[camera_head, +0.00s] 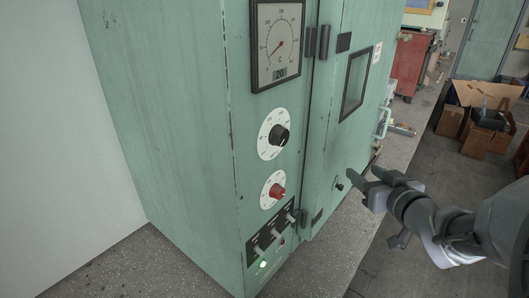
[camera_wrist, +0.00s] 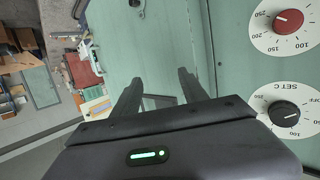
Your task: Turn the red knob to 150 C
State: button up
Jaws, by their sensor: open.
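The red knob (camera_head: 277,191) sits on a white numbered dial (camera_head: 266,199) on the green oven's front, below a black knob (camera_head: 280,135). In the wrist view the red knob (camera_wrist: 288,20) is at the upper right, on a dial with marks such as 100 and 250; its exact setting is hard to read. The black knob (camera_wrist: 285,113) there is marked SET C. My gripper (camera_head: 364,174) is to the right of the red knob, apart from it, in front of the oven door. Its two fingers (camera_wrist: 158,82) are open and empty.
A gauge (camera_head: 278,42) with a digital readout of about 20 is above the knobs. Switches (camera_head: 269,240) and a lit green lamp (camera_head: 263,265) are below. The door has a window (camera_head: 355,83) and handle (camera_head: 382,122). Cardboard boxes (camera_head: 478,130) stand on the floor behind.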

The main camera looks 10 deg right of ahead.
jog(key=s+a+f+n+g+y, duration=0.1)
jog(key=s+a+f+n+y, duration=0.3)
jog(key=y, duration=0.4)
jog(key=n+g+y, duration=0.2)
jog(key=y, duration=0.2)
send_near(282, 194)
jog(key=shift+y, duration=0.3)
jog(key=b+x, duration=0.1)
jog(key=x, duration=0.1)
jog(key=b+x, duration=0.2)
jog(key=x, duration=0.1)
jog(key=b+x, duration=0.1)
jog(key=x, duration=0.1)
jog(key=shift+w+a+f+b, duration=0.1)
jog(key=shift+w+f+b, duration=0.05)
jog(key=shift+f+b, duration=0.2)
jog(key=shift+w+a+r, duration=0.15)
jog(key=shift+w+a, duration=0.1)
jog(key=shift+w, duration=0.05)
grip_shut()
